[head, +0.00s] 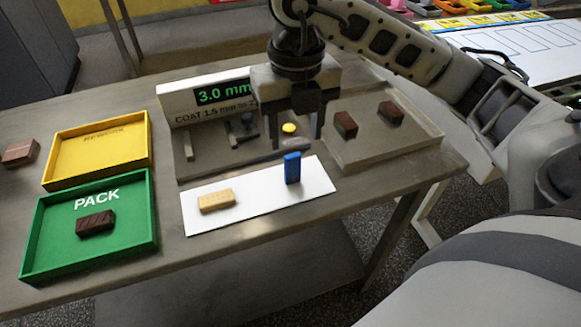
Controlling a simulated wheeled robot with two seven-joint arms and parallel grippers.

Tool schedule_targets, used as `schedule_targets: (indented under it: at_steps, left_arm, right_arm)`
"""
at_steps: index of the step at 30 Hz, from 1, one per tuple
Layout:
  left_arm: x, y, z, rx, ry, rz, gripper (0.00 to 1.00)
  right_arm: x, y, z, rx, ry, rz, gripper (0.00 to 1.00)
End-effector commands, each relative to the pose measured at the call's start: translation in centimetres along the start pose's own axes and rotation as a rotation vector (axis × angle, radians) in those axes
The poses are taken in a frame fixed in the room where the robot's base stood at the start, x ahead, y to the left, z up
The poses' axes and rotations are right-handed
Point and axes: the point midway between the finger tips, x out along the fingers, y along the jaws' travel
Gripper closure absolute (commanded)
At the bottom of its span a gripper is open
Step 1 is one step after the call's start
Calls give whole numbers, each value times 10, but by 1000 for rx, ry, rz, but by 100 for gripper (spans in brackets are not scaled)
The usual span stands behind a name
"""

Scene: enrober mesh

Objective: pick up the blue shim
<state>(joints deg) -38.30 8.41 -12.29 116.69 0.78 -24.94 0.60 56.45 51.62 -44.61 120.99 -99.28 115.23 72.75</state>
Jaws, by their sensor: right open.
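The blue shim (292,168) stands upright on the right part of a white mat (250,211) near the table's front edge. My right gripper (305,138) points down just above and behind the shim in the head view. Its two fingers are apart, with nothing seen between them but a yellow round button (289,128) showing behind. The shim appears free of the fingers. My left gripper is not in view.
A tan biscuit bar (216,202) lies on the mat's left. A gauge reads 3.0 mm (222,95). A green PACK tray (90,262) holds a dark bar (95,223); a yellow tray (97,178) is empty. A grey tray (380,150) at right holds two brown bars.

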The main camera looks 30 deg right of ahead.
Motion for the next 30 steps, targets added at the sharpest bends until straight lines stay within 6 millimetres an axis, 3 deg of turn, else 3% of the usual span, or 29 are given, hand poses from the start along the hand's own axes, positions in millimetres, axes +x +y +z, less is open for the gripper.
schedule_targets:
  at_steps: [1, 3, 13, 21, 30]
  left_arm:
    - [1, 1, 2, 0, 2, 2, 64]
    - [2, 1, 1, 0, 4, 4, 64]
    - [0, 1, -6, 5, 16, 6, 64]
    - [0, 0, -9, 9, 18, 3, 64]
    - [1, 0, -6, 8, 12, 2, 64]
  right_arm:
    - [15, 1, -1, -1, 7, 2, 47]
    - [26, 0, -1, -1, 5, 1, 47]
    - [52, 1, 0, -1, 3, 0, 47]
    - [91, 2, 3, 0, 3, 0, 47]
    - [97, 2, 3, -2, -1, 2, 47]
